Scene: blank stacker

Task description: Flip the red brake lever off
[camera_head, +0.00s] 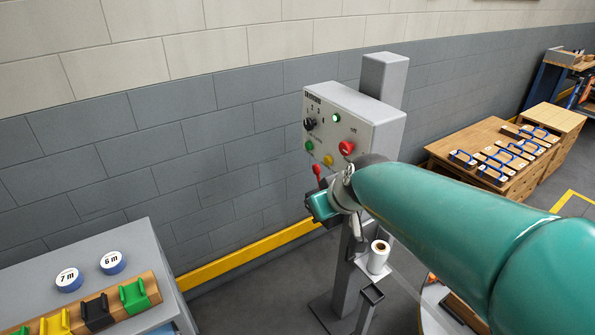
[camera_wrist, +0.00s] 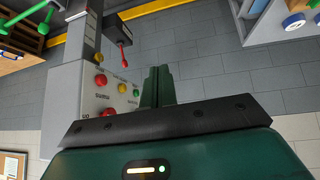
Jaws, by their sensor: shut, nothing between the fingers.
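The red brake lever (camera_head: 316,170) stands up below the control panel (camera_head: 336,130) in the head view, its lower end hidden behind my gripper. In the wrist view, which looks upside down, the lever (camera_wrist: 124,55) sticks out of a dark box (camera_wrist: 117,28). My gripper (camera_wrist: 157,70) is shut and empty there, its green fingers together, to the right of the lever and apart from it. In the head view my gripper's teal hand (camera_head: 322,206) shows just below the lever; I cannot tell the fingertips there.
The panel carries a black dial (camera_head: 310,124), a lit green lamp (camera_head: 336,118), a red knob (camera_head: 346,148) and small coloured buttons. A grey cabinet (camera_head: 140,245) stands left, a wooden table (camera_head: 465,150) right. Grey floor lies between.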

